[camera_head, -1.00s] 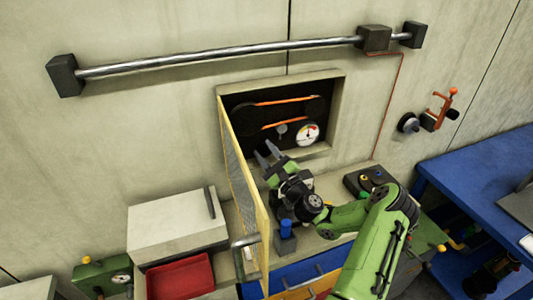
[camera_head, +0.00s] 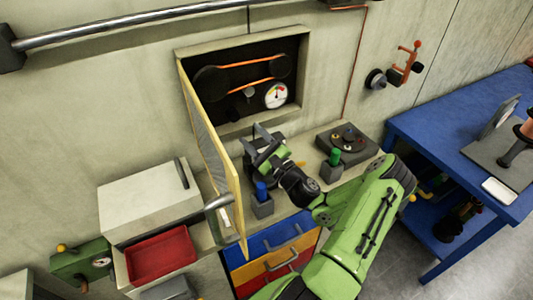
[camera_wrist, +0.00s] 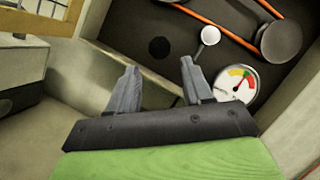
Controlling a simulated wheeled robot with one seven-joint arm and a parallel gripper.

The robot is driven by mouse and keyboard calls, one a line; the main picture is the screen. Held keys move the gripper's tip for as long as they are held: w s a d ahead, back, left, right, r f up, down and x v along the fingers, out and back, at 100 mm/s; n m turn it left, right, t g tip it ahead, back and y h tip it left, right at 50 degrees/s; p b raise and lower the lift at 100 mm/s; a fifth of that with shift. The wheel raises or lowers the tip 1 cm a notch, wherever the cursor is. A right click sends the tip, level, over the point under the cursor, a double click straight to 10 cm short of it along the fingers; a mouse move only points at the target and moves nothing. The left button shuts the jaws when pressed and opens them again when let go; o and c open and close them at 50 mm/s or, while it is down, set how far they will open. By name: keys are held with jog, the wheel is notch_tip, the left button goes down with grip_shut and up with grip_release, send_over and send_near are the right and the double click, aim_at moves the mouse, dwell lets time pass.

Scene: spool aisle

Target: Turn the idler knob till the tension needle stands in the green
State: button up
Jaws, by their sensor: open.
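The idler knob (camera_head: 249,92) is a small pale disc inside the dark wall recess, between the orange belts and the dial. It also shows in the wrist view (camera_wrist: 210,36). The round white tension gauge (camera_head: 276,95) sits to its right, with coloured bands, and shows in the wrist view (camera_wrist: 238,84). Its needle seems to point to the upper right; I cannot tell surely which band it is on. My gripper (camera_head: 268,128) is open and empty, below and in front of the recess. In the wrist view its fingers (camera_wrist: 160,66) are apart from the knob, which lies up and right.
The yellow-framed mesh door (camera_head: 213,160) stands open left of my gripper. On the ledge are a blue-topped block (camera_head: 262,207), a green-topped block (camera_head: 333,170) and a dark control box (camera_head: 346,145). A red tray (camera_head: 160,257) is left; a blue table (camera_head: 440,130) is right.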

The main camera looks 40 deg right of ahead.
jog(key=v, duration=0.7)
jog(key=shift+b, duration=0.4)
jog(key=shift+f, duration=0.1)
